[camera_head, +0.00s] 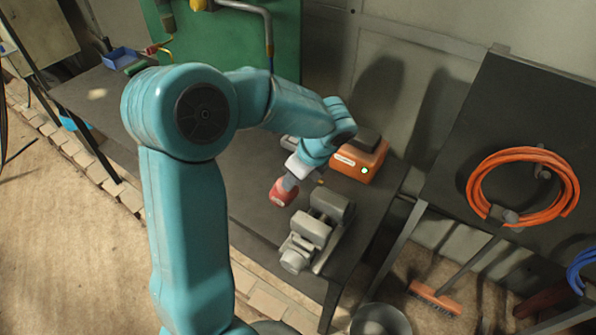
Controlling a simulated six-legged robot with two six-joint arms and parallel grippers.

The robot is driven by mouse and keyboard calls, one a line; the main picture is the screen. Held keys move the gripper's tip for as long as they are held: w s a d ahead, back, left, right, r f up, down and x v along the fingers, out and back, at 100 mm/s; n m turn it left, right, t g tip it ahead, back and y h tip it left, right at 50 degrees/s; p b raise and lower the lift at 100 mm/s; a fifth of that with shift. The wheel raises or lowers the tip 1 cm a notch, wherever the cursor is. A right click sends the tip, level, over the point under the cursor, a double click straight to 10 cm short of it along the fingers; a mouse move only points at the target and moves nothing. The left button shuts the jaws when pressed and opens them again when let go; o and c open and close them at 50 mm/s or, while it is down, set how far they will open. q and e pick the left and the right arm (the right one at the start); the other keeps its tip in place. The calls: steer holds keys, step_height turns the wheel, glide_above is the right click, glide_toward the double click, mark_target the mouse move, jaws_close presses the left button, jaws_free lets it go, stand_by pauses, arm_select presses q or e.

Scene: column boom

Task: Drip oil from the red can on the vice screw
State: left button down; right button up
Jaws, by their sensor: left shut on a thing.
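The red can (283,192) is tilted in the air above the dark bench, up and left of the grey vice. My left gripper (291,181) is shut on the red can; the fingers are small and partly hidden by the wrist. The vice (318,229) stands on the bench near its front right end. Its screw is hard to make out at this size. The can appears apart from the vice in the picture. My right gripper is not in view.
An orange box with a green light (359,160) stands behind the vice. A blue tray (118,57) lies at the far left of the bench. A bucket (380,320) and a broom (436,297) are on the floor.

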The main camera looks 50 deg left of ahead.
mark_target(296, 188)
arm_select(q)
steer(key=f+y+b, duration=0.1)
steer(key=w+f+g+b, duration=0.1)
steer(key=f+b, duration=0.1)
steer(key=shift+f+y, duration=0.1)
steer(key=shift+y, duration=0.3)
steer(key=shift+s+a+f+y+b, duration=0.1)
steer(key=shift+s+f+y+b, duration=0.35)
steer(key=shift+b, duration=0.25)
steer(key=shift+f+b, duration=0.2)
steer(key=shift+b, duration=0.15)
steer(key=shift+w+f+g+y+b, duration=0.35)
steer(key=shift+f+g+y+b, duration=0.1)
steer(key=shift+f+b, duration=0.4)
steer(key=shift+b, duration=0.25)
steer(key=shift+s+f+y+b, duration=0.35)
steer(key=shift+f+y+b, duration=0.2)
steer(key=shift+b, duration=0.2)
steer(key=shift+w+f+b, duration=0.2)
steer(key=shift+f+b, duration=0.45)
steer(key=shift+w+r+g+y+p, duration=0.2)
steer(key=shift+r+g+y+p, duration=0.2)
steer(key=shift+r+p, duration=0.2)
steer(key=shift+r+y, duration=0.2)
steer(key=shift+y, duration=0.15)
steer(key=shift+s+d+r+g+y+p, duration=0.2)
steer(key=shift+s+r+g+y+p, duration=0.1)
steer(key=shift+y, duration=0.2)
steer(key=shift+w, duration=0.25)
